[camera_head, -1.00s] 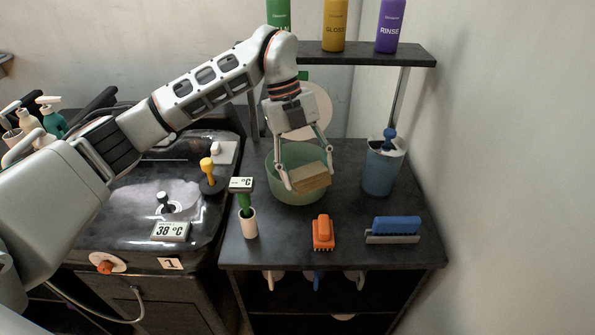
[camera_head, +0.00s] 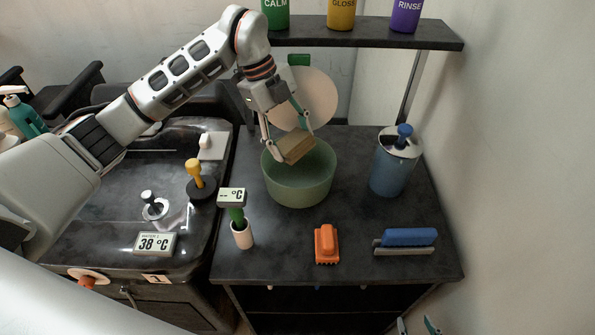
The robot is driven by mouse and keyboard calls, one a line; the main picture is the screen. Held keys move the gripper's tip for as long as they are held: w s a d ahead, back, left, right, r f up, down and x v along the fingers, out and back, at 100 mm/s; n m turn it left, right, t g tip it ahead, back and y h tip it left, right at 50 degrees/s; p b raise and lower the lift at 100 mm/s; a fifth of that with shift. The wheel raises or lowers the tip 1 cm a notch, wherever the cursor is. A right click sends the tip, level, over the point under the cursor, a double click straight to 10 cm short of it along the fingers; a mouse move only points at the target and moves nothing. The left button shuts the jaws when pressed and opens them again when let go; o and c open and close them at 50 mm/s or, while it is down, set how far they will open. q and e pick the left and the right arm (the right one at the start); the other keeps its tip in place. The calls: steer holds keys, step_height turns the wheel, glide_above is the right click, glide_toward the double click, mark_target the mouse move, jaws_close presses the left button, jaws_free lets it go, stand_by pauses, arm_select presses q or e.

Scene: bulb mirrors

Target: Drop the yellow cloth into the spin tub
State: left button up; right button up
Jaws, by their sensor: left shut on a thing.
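My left gripper (camera_head: 289,144) is shut on a tan-yellow block-shaped thing (camera_head: 296,147), which looks like the folded yellow cloth. It is tilted and sits over the back rim of a round green bowl (camera_head: 300,190). I cannot tell whether it touches the bowl. A blue tub (camera_head: 391,173) with a pale top and a dark blue knob stands on the counter to the right of the bowl. It looks like the spin tub. At the bottom right edge two fingertips of my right gripper (camera_head: 418,326) show, apart, with nothing seen between them.
An orange brush (camera_head: 326,244) and a blue-handled squeegee (camera_head: 405,240) lie at the counter's front. A thermometer in a white cup (camera_head: 242,235) stands at the left. A shelf (camera_head: 370,37) with bottles hangs behind. A dark basin unit (camera_head: 110,195) is on the left.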

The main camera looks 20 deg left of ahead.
arm_select(q)
steer(key=shift+w+f, duration=0.1)
steer(key=shift+f, duration=1.15)
steer(key=o, duration=1.1)
steer(key=shift+v, duration=3.75)
steer(key=shift+a, duration=0.1)
